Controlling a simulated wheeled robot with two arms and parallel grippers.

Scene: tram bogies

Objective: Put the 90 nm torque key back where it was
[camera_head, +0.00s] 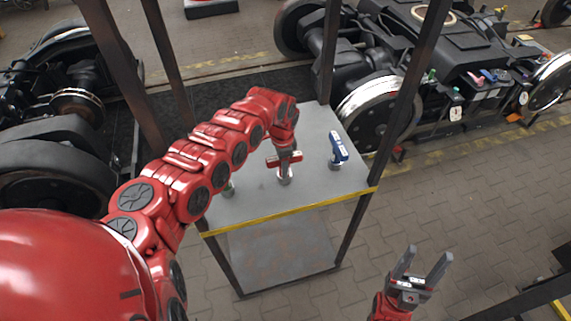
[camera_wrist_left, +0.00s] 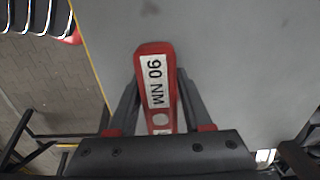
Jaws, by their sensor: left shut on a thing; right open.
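The red 90 nm torque key (camera_head: 286,160) is over the middle of the grey shelf top (camera_head: 262,197), its lower end at or just above the surface; I cannot tell whether it touches. In the left wrist view its red handle with the white "90 NM" label (camera_wrist_left: 157,82) lies between the fingers. My left gripper (camera_head: 288,154) is shut on this key from above. My right gripper (camera_head: 417,262) is open and empty, to the right of the shelf and in front of it.
A blue key (camera_head: 338,147) stands on the shelf to the right. A green key (camera_head: 229,188) stands at the left, partly hidden by my left arm. Dark posts (camera_head: 401,95) rise at the shelf's corners. A yellow strip (camera_head: 290,212) marks its front edge. Bogies (camera_head: 378,112) stand behind.

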